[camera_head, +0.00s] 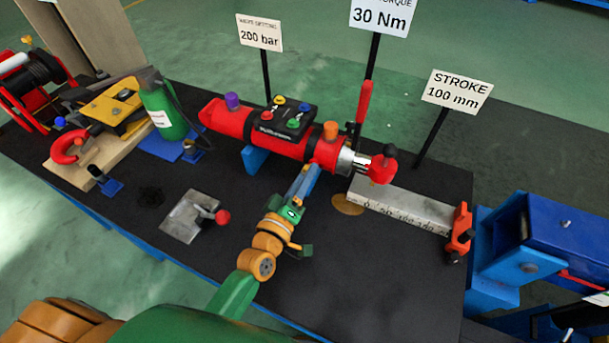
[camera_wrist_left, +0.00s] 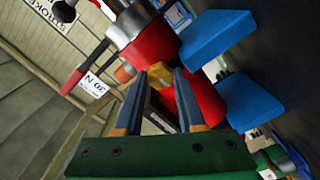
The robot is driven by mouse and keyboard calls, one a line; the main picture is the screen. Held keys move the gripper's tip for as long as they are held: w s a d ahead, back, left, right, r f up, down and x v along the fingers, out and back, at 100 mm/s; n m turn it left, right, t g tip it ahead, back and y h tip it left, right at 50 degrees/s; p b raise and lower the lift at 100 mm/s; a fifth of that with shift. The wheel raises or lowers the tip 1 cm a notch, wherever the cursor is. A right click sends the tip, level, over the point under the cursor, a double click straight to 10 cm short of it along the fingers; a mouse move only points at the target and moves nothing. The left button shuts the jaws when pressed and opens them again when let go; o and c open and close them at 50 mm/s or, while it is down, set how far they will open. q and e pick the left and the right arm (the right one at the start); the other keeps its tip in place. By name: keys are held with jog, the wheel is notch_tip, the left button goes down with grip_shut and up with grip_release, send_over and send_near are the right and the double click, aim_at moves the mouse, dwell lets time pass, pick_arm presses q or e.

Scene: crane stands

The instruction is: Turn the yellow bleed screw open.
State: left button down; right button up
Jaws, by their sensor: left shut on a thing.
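The red cylinder (camera_head: 262,135) lies on the black tabletop on blue supports. My left gripper (camera_head: 305,176) reaches the cylinder's near side, below the orange knob (camera_head: 330,131). In the left wrist view, its blue fingers (camera_wrist_left: 166,74) close together against the red body. They are shut on a small yellowish piece at their tips, which looks like the yellow bleed screw; the fingertips mostly hide it. The black block (camera_head: 283,122) on top of the cylinder carries several coloured caps. My right gripper is not in view.
A silver ruled bar (camera_head: 402,206) with a red end piece (camera_head: 460,232) lies right of the cylinder. A metal plate with a red knob (camera_head: 222,217) lies to the left. A green bottle (camera_head: 163,108) stands farther left. Sign posts stand behind. The front tabletop (camera_head: 350,270) is clear.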

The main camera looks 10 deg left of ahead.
pick_arm(q)
jog(key=c, duration=0.5)
grip_release()
jog(key=shift+f, duration=0.15)
